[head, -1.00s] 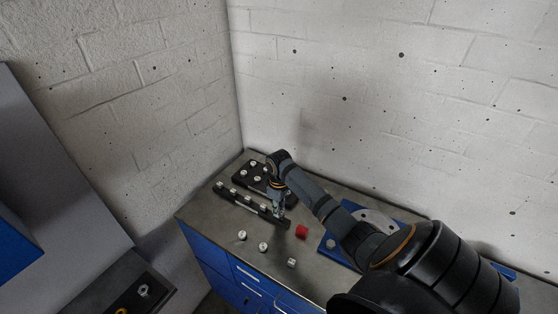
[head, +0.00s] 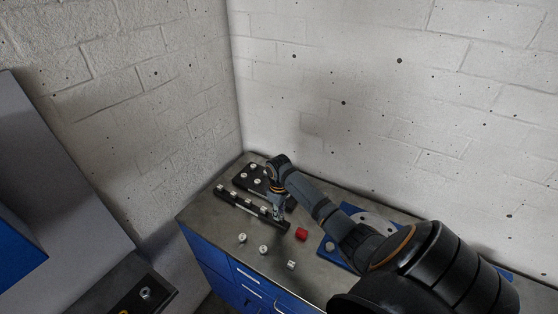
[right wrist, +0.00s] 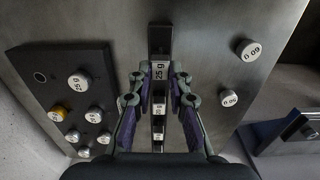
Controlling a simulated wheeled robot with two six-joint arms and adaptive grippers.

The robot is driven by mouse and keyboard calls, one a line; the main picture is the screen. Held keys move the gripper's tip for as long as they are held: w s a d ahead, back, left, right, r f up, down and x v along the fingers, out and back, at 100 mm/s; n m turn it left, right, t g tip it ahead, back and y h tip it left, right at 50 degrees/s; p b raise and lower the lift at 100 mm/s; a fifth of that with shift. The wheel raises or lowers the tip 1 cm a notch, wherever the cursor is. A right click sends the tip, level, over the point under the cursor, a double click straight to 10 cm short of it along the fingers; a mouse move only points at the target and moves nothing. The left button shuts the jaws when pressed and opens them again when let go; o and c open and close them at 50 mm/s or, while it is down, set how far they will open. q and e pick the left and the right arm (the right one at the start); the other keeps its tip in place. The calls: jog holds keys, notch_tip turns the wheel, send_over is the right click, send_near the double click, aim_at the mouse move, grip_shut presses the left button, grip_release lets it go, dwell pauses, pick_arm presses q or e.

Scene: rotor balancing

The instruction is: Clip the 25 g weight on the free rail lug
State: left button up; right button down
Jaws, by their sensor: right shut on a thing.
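My right gripper (head: 278,214) is over the near right end of the dark rail (head: 232,199). In the right wrist view its fingers (right wrist: 160,77) are shut on a weight labelled 25 g (right wrist: 159,69). That weight is in line with the rail (right wrist: 160,40); I cannot tell whether it is seated on a lug or just above it. In the head view the fingers hide the held weight. My left gripper is not in view.
A black board with several weights (right wrist: 79,82) lies beside the rail. Loose weights (head: 263,249) lie on the bench front. A red block (head: 301,234) stands right of the rail. A blue base (head: 334,251) with a grey disc (head: 372,220) is further right. Walls close off the back.

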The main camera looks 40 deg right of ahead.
jog(key=shift+f, duration=0.6)
jog(key=c, duration=1.2)
grip_release()
jog(key=shift+c, duration=0.7)
